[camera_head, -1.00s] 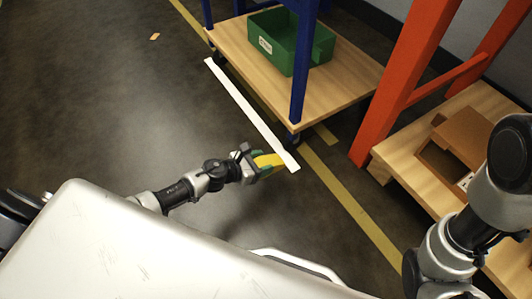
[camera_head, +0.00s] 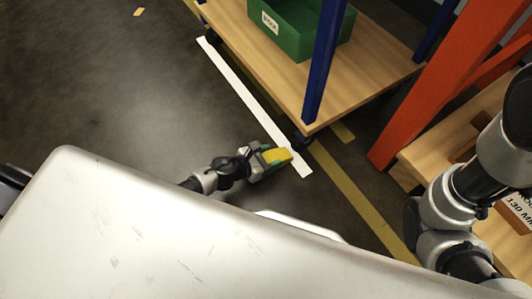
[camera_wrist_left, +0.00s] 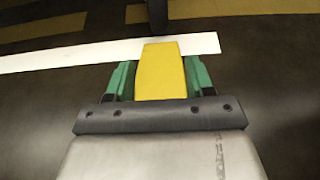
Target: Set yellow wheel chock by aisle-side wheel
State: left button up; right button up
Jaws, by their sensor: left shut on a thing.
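The yellow wheel chock (camera_head: 277,156) is between the fingers of my left gripper (camera_head: 268,156), which is shut on it near the right end of the white floor strip. In the left wrist view the chock (camera_wrist_left: 160,72) sits between the green fingers, its far end over the white strip (camera_wrist_left: 90,55). A dark wheel (camera_head: 302,138) shows under the near corner of the blue-post cart (camera_head: 360,85), just beyond the chock. The wheel (camera_wrist_left: 157,14) also shows at the top of the wrist view, apart from the chock in the picture. My right gripper is not in view.
A green bin (camera_head: 300,35) stands on the cart's wooden deck. Yellow floor tape (camera_head: 350,195) runs beside and under the cart. An orange rack with a wooden shelf (camera_head: 425,150) stands at the right. The dark floor (camera_head: 110,90) at left is open.

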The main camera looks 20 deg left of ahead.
pick_arm(q)
jog(key=shift+r, duration=0.15)
jog(key=shift+f, duration=0.25)
jog(key=o, duration=1)
jog(key=shift+o, duration=0.2)
jog(key=shift+r, duration=0.35)
jog(key=p+v, duration=0.4)
jog(key=v, duration=0.8)
jog(key=shift+f, duration=0.2)
